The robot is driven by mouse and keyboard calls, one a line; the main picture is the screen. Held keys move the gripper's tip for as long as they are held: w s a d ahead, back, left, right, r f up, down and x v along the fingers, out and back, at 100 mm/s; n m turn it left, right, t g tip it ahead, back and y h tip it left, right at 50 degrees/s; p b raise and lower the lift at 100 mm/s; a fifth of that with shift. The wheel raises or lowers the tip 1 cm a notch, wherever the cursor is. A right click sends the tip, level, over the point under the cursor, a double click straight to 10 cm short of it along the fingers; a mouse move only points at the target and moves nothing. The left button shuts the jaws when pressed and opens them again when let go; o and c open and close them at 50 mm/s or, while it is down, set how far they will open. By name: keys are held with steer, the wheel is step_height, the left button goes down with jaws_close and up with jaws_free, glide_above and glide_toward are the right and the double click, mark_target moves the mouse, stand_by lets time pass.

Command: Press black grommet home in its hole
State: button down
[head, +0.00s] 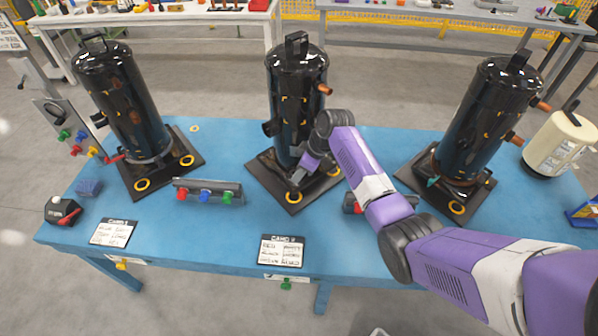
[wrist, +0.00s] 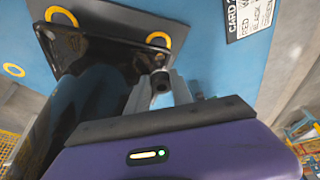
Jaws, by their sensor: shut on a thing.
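The middle black compressor (head: 295,95) stands upright on a dark base plate (head: 262,172) with yellow-ringed holes at its corners. My gripper (head: 299,178) is low in front of this compressor, above the plate near its front corner ring (head: 294,197). In the wrist view, my gripper (wrist: 160,90) is shut on a small black piece, which looks like the black grommet (wrist: 160,81). The grommet appears just off the plate corner with a yellow ring (wrist: 158,40). I cannot tell its height above the plate. In the head view the grommet is too small to make out.
Black compressors stand on plates at left (head: 122,100) and right (head: 483,115). A rack with red, blue and green pieces (head: 208,190) lies left of the middle plate. A card (head: 281,251) lies at the front edge. A cream canister (head: 560,143) stands far right.

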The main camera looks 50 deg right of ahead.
mark_target(299, 190)
steer(key=shift+a+f+b, duration=0.15)
steer(key=shift+f+b, duration=0.85)
steer(key=shift+f, duration=0.6)
steer(key=shift+p, duration=0.3)
stand_by(0.3)
steer(key=shift+f+b, duration=0.95)
steer(key=shift+f, duration=0.2)
steer(key=c, duration=1)
jaws_free()
steer(key=shift+c, duration=0.2)
steer(key=s+d+r+b, duration=0.1)
steer(key=s+d+r, duration=0.1)
steer(key=s, duration=0.4)
steer(key=s+d+r, duration=0.2)
steer(key=s+d, duration=0.1)
steer(key=s, duration=0.4)
steer(key=shift+d+r+b, duration=0.2)
steer(key=shift+r+b, duration=0.1)
steer(key=shift+b, duration=0.05)
